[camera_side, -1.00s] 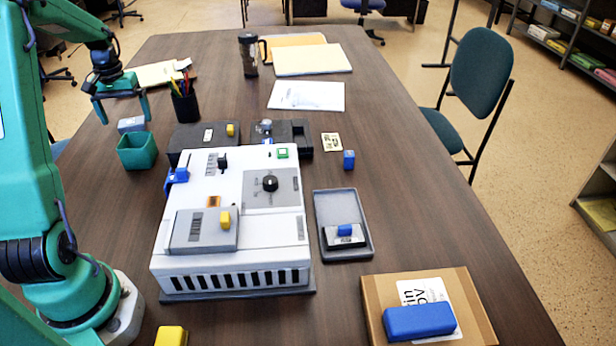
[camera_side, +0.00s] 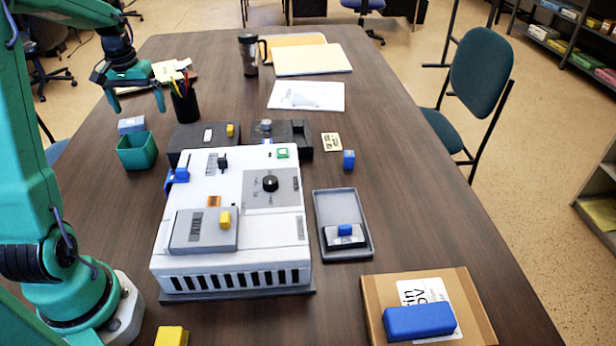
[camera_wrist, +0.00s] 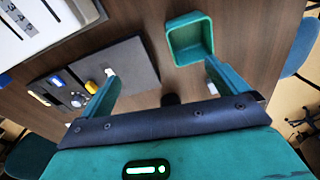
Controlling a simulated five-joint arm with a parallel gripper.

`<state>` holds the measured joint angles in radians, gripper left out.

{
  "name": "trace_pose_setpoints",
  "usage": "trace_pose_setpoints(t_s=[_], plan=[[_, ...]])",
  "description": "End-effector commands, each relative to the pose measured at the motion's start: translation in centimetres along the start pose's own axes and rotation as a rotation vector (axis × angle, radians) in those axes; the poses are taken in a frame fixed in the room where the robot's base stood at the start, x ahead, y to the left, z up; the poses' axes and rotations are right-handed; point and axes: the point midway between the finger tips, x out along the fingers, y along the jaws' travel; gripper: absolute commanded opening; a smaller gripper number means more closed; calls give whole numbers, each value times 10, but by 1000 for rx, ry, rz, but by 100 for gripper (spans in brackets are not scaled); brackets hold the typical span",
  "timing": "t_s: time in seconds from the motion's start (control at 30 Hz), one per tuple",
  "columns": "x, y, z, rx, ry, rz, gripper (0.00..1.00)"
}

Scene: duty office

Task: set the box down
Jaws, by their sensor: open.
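My gripper (camera_side: 139,110) is open and empty, in the air above the far left part of the table. It also shows in the wrist view (camera_wrist: 160,70), with nothing between its fingers. A small grey-blue box (camera_side: 131,125) rests on the table just behind the teal bin (camera_side: 137,152), below my gripper and apart from it.
A black pencil cup (camera_side: 185,105) stands close right of my gripper. A white machine (camera_side: 240,250) fills the middle, with dark grey units (camera_side: 200,140) behind it. A grey tray (camera_side: 365,245) lies to its right. The table's right side is largely clear.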

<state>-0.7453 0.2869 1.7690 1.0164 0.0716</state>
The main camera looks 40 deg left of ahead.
Motion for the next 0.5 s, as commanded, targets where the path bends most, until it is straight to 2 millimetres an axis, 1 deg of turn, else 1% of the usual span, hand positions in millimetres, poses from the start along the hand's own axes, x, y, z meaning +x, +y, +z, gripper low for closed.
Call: trace_pose_setpoints(t_s=[0.03,0.2,0.37,0.5], plan=[[-11,15,7,30,20,1,99],[-40,58,36,121,79,9,99],[-63,93,68,206,132,23,99],[-78,117,100,280,180,39,99]])
